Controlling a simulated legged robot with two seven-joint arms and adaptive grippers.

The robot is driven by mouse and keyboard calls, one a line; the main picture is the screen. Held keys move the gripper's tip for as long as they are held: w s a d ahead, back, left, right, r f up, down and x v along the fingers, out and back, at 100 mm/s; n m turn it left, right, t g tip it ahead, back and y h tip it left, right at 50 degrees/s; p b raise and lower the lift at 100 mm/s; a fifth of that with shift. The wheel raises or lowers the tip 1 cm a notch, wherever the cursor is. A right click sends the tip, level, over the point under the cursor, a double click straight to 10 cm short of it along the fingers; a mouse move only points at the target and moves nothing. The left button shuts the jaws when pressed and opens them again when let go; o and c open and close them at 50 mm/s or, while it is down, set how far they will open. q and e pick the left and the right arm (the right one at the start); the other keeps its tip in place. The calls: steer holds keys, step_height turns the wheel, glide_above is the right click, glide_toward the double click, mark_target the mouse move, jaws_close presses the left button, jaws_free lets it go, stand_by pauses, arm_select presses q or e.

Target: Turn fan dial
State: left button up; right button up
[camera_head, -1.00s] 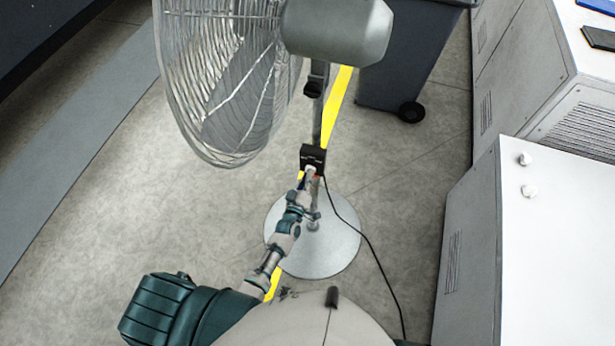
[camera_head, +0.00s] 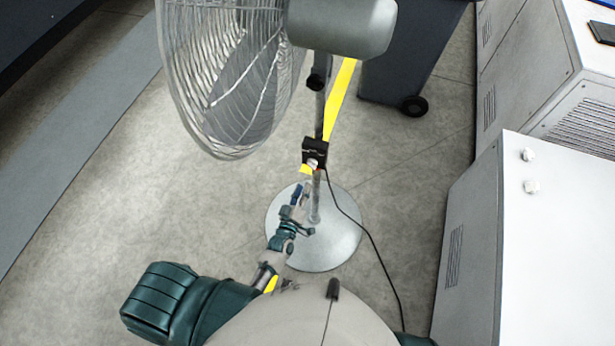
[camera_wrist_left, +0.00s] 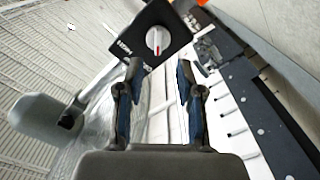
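The standing fan has a wire-caged head (camera_head: 235,75), a grey motor housing (camera_head: 342,24) and a round base (camera_head: 335,235). Its black control box (camera_head: 314,150) sits on the pole. The white round dial (camera_wrist_left: 157,40) with a red mark is on the box's face in the left wrist view, beside small white lettering. My left gripper (camera_head: 301,190) is below the box in the head view, apart from it. In the left wrist view the gripper (camera_wrist_left: 158,70) is open and empty, its fingers spread with the dial beyond the gap. My right gripper is not seen.
A black cord (camera_head: 372,240) runs from the box across the floor. White cabinets (camera_head: 555,240) stand at the right, and a dark wheeled bin (camera_head: 412,55) stands behind the fan. The floor (camera_head: 110,210) left of the fan is clear.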

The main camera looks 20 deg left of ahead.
arm_select(q)
steer(key=s, duration=0.3)
steer(key=shift+s, duration=0.4)
steer(key=shift+f, duration=0.1)
